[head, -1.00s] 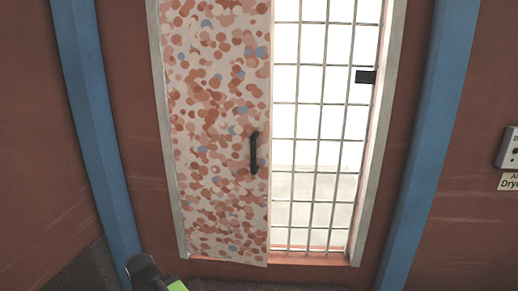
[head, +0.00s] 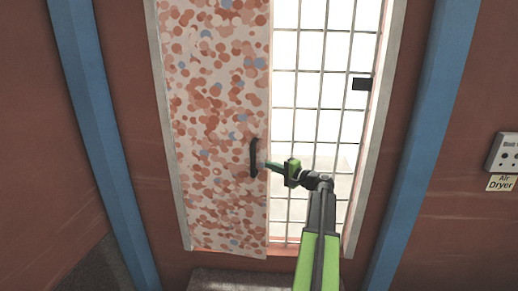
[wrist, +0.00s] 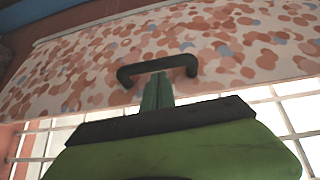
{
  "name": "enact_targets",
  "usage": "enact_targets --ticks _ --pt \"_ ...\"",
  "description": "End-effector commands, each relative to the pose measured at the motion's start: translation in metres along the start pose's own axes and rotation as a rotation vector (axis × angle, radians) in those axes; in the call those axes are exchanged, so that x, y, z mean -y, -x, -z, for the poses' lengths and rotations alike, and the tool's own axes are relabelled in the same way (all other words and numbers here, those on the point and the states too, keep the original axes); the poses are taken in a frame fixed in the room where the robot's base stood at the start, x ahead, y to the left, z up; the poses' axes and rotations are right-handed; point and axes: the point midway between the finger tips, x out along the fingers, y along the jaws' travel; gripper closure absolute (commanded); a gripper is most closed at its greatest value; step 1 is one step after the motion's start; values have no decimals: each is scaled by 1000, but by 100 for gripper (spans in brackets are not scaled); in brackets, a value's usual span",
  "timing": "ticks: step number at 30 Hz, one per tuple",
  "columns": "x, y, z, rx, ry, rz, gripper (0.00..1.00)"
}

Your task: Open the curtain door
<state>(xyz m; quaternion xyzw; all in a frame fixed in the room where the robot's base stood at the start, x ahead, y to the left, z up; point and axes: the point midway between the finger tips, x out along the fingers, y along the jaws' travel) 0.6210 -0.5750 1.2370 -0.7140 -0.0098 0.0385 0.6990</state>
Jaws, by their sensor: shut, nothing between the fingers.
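The curtain door (head: 210,170) is a panel with orange, pink and blue dots covering the left half of the frame. It also fills the upper part of the wrist view (wrist: 230,40). Its black bar handle (head: 254,158) is near the panel's right edge, and shows whole in the wrist view (wrist: 158,68). My gripper (head: 264,165) reaches in from the right with its fingertips at the handle. In the wrist view the narrow green fingers (wrist: 157,92) are together and end at the middle of the handle. I cannot tell whether they touch it or pass behind it.
A bright window grid (head: 315,100) fills the right half of the frame, with a black catch (head: 362,84) at its right edge. Blue posts (head: 95,140) stand on both sides. A switch box (head: 503,152) with an "Air Dryer" label hangs on the right wall.

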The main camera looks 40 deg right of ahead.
Motion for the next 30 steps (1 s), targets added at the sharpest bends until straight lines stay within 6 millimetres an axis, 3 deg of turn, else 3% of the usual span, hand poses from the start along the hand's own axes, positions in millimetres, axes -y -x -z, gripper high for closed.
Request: enact_targets --ticks 1,3,8,11,21,30 --pt "8 10 14 -25 -11 21 100" --pt "12 17 23 -43 -21 39 100" --pt "12 16 24 -46 -23 44 100" --pt "12 5 25 -45 -22 43 100" --pt "15 -60 28 -43 -21 42 100" --pt "16 -81 28 -45 -21 42 100"
